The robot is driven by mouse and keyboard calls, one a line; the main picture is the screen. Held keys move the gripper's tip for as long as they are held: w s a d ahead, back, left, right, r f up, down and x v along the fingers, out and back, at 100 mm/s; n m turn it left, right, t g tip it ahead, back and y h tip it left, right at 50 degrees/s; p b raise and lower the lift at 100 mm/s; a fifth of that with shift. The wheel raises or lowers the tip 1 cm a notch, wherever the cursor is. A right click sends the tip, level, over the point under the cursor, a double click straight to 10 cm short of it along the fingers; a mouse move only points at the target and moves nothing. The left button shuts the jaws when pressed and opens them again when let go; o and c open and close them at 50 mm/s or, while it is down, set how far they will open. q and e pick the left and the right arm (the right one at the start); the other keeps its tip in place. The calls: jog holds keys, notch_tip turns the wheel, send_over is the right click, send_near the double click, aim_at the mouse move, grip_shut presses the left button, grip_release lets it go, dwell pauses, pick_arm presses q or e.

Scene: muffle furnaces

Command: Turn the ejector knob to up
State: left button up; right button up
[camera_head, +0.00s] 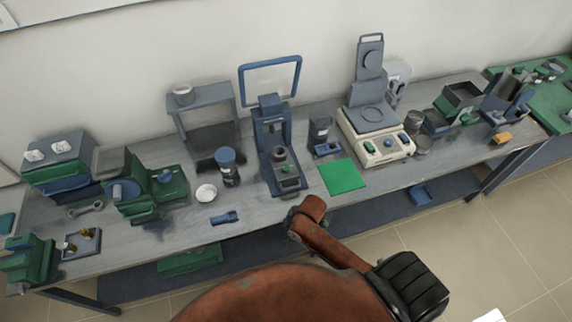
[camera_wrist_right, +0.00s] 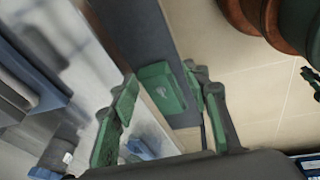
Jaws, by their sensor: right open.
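I cannot tell for sure which knob is the ejector knob. A blue upright press-like machine (camera_head: 270,128) stands mid-bench with a round dark part (camera_head: 279,155) low on its front. A cream balance-like unit (camera_head: 385,152) to its right has small green and blue knobs (camera_head: 390,143) on its front. My right gripper (camera_wrist_right: 160,105) shows in the right wrist view with its two green-and-dark fingers spread and nothing between them. Beyond them are the bench edge and a green box. In the head view its fingertips cannot be made out. My left gripper is not in view.
A green mat (camera_head: 342,177), a white dish (camera_head: 206,193) and a small blue tool (camera_head: 224,217) lie near the bench's front. Green machines crowd the left end. A green box (camera_wrist_right: 161,88) lies below the bench edge. My orange-brown arm covers the bottom middle.

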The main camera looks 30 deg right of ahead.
aim_at(286, 167)
jog(key=w+n, duration=0.3)
jog(key=n, duration=0.1)
jog(key=w+a+r+n+g, duration=0.1)
jog(key=w+n, duration=0.1)
jog(key=shift+w+n, duration=0.3)
jog(key=w+n, duration=0.1)
jog(key=w+d+n, duration=0.1)
jog(key=w+n, duration=0.1)
jog(key=w+r+n, duration=0.1)
jog(key=shift+w+d+g+h, duration=0.25)
jog(key=shift+g+h, duration=0.05)
jog(key=shift+g, duration=0.1)
jog(key=w+d+r+n, duration=0.4)
jog(key=w, duration=0.1)
jog(key=w+d+r+n+g+h, duration=0.1)
jog(key=w+d+r+n, duration=0.1)
jog(key=w+d+n, duration=0.1)
jog(key=shift+w, duration=0.15)
jog(key=w+d+r+n, duration=0.1)
jog(key=r, duration=0.1)
jog(key=w+d+r+n, duration=0.1)
jog(key=d+r, duration=0.1)
jog(key=w+d+r+n, duration=0.1)
jog(key=w+d+r, duration=0.1)
jog(key=shift+w+d+r+n+h, duration=0.1)
jog(key=shift+r+n+h, duration=0.2)
jog(key=shift+n, duration=0.1)
jog(key=shift+d+f, duration=0.1)
jog(key=shift+w+f, duration=0.1)
jog(key=shift+f, duration=3.5)
